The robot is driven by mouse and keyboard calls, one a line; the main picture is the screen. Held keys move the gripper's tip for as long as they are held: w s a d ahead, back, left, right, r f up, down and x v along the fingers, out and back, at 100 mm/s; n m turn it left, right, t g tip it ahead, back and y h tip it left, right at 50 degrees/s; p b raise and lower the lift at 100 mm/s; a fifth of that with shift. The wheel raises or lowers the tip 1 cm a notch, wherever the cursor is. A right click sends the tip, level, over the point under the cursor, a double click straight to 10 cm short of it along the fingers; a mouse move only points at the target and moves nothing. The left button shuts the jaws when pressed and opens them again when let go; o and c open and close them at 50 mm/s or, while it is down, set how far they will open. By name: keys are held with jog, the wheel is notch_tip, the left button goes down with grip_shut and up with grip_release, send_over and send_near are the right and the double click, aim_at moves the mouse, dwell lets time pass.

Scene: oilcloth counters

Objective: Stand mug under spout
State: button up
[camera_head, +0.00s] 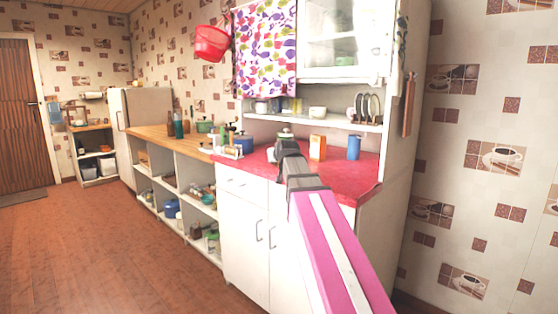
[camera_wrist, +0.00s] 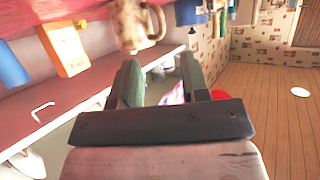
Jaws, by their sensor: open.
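A beige-brown mug (camera_wrist: 128,26) with a looped handle shows at the top of the wrist view, by the red counter top (camera_wrist: 95,20). My gripper (camera_wrist: 160,60) is open and empty. The mug is just beyond the fingertips, a little to the left, with its handle across from the gap. In the head view my gripper (camera_head: 287,150) is over the red counter (camera_head: 345,178), and I cannot make out the mug clearly behind it. I cannot pick out a spout in either view.
An orange box (camera_head: 318,147) and a blue cylinder (camera_head: 353,147) stand right of my gripper on the red counter. A shelf (camera_head: 330,122) with dishes is above. A blue pot (camera_head: 243,143) and small items stand left. Open floor (camera_head: 110,245) lies at the left.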

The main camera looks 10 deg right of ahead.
aim_at(272, 170)
jog(key=x, duration=0.5)
jog(key=shift+w+a+f, duration=0.1)
jog(key=shift+w+f, duration=0.05)
jog(key=shift+w, duration=0.25)
jog(key=x, duration=0.5)
jog(key=shift+w, duration=0.1)
jog(key=shift+r, duration=0.2)
grip_shut()
